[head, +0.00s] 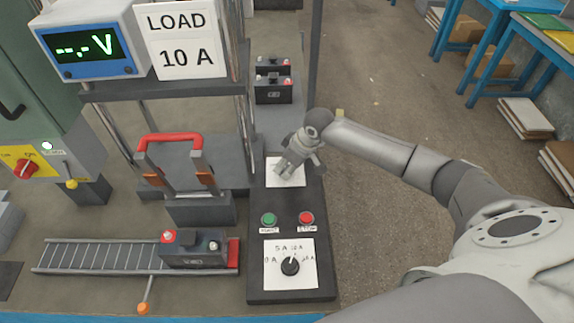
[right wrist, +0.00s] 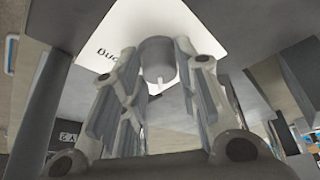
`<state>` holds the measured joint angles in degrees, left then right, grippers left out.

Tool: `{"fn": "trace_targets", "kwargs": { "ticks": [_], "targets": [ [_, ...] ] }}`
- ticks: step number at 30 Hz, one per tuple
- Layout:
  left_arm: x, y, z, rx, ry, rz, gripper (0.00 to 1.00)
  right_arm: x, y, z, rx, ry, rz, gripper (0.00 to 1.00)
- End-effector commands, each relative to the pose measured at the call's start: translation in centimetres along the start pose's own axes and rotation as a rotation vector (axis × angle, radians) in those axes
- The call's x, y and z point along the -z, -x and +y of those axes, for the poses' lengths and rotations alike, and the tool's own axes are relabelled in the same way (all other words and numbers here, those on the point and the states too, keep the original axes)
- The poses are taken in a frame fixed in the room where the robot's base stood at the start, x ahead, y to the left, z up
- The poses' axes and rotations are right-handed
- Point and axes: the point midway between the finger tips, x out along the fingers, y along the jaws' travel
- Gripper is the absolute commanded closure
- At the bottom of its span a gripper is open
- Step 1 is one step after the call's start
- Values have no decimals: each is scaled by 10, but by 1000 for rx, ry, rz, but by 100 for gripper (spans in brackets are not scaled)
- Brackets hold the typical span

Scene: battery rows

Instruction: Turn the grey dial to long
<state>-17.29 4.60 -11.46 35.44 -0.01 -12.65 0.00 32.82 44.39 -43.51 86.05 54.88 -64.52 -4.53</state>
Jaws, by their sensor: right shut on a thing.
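My right gripper (head: 286,170) reaches down onto the white plate (head: 272,180) at the far end of the dark control panel (head: 256,225). In the right wrist view its fingers are shut on the sides of the grey dial (right wrist: 157,54), a short cylinder with a small white mark on its near side. The white plate behind it also shows there, with partly hidden lettering to the left of the dial. The word "long" is not readable in either view. In the head view the gripper hides the dial. My left gripper is not in view.
A black knob (head: 290,266) on an amp scale sits at the panel's near end, with a green button (head: 268,219) and a red button (head: 306,218) beyond it. A red-handled fixture (head: 170,139) and a battery (head: 195,250) on a roller track stand left.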

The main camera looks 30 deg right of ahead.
Motion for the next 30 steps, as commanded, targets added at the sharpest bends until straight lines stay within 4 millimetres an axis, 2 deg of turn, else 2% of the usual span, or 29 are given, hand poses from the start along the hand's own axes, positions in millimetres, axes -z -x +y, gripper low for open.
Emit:
{"fn": "trace_targets", "kwargs": {
  "ticks": [5,11,21,30],
  "targets": [
    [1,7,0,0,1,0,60,1,2,-1,-9,-25,-1,94],
    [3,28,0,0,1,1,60,2,4,-2,-42,-111,-3,94],
    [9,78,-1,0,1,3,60,3,6,-5,-153,-383,-3,94],
    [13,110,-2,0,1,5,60,3,3,-6,-263,-648,-4,94]
  ]
}}
